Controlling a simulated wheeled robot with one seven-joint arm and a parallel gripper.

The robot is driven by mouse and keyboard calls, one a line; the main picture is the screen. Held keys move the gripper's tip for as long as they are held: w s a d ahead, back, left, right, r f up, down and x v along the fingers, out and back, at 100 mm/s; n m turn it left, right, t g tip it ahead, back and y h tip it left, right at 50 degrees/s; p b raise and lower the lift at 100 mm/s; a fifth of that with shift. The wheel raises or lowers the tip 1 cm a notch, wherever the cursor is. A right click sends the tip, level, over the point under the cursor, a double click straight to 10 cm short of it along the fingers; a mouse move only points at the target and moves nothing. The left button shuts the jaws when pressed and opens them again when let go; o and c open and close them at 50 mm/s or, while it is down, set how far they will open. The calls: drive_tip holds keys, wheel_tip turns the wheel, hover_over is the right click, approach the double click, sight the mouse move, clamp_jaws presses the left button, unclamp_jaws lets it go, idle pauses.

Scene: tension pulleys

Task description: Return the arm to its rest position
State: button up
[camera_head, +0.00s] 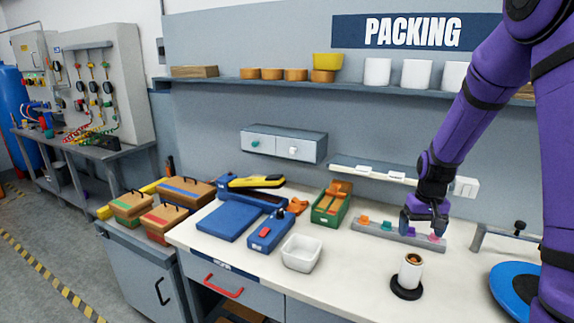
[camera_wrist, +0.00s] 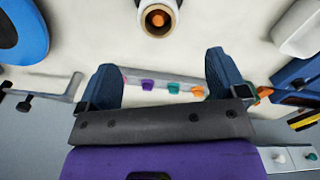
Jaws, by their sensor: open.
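My purple arm comes down from the top right in the head view. My gripper (camera_head: 424,221) hangs above the packing bench (camera_head: 340,274), over the right part of a grey rail (camera_head: 372,230) with small coloured pieces. In the wrist view my gripper (camera_wrist: 165,80) shows two blue fingers spread wide apart with nothing between them. Behind them the rail's purple, teal and orange pieces (camera_wrist: 173,87) are seen. The gap from the fingers to the rail is hard to judge.
A white roll on a black base (camera_head: 409,274) stands in front of my gripper. A blue disc (camera_head: 515,287) lies at the right, near a grey bracket (camera_head: 505,238). A white bin (camera_head: 302,252) and blue trays (camera_head: 229,221) stand left. A shelf (camera_head: 340,83) runs above.

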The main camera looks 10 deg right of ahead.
drive_tip(key=s+a+r+t, duration=0.1)
drive_tip(key=s+a+r, duration=0.2)
drive_tip(key=r, duration=0.3)
drive_tip(key=s+a+r+n+t, duration=0.1)
drive_tip(key=s+a+r, duration=0.1)
drive_tip(key=s+r, duration=0.3)
drive_tip(key=s+a+r+t, duration=0.1)
drive_tip(key=s+a+r, duration=0.15)
drive_tip(key=r, duration=0.35)
drive_tip(key=s+a+r+t, duration=0.1)
drive_tip(key=s+a+r, duration=0.1)
drive_tip(key=s, duration=0.6)
drive_tip(key=s+a+r+n+t, duration=0.1)
drive_tip(key=s+a+r, duration=0.2)
drive_tip(key=s+r, duration=0.2)
drive_tip(key=s, duration=0.3)
drive_tip(key=shift+a+r, duration=0.2)
drive_tip(key=shift+r, duration=0.1)
drive_tip(key=shift+s, duration=0.1)
